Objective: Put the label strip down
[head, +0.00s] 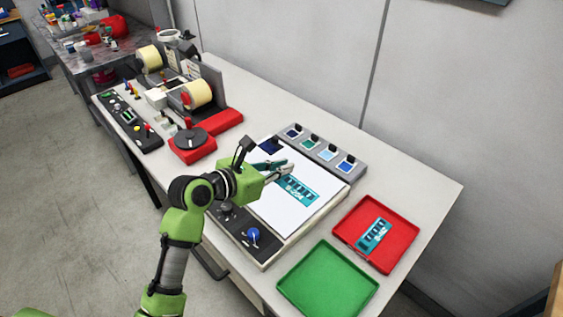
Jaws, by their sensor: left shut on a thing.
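My left gripper (286,170) reaches over the white panel from the left and is shut on the label strip. The teal label strip (299,190), with dark and white print, shows just below and right of the fingertips. It appears over the white panel (310,213); I cannot tell whether it touches the surface. The gripped edge is hidden by the fingers. A similar teal strip (374,235) lies in the red tray (402,215). My right gripper is not in view.
An empty green tray (328,284) stands in front of the red one. A grey holder with several colour swatches (328,151) lies behind the panel. A blue knob (253,235) is on the panel's near-left side. The rewinder with cream rolls (197,94) stands at the far left.

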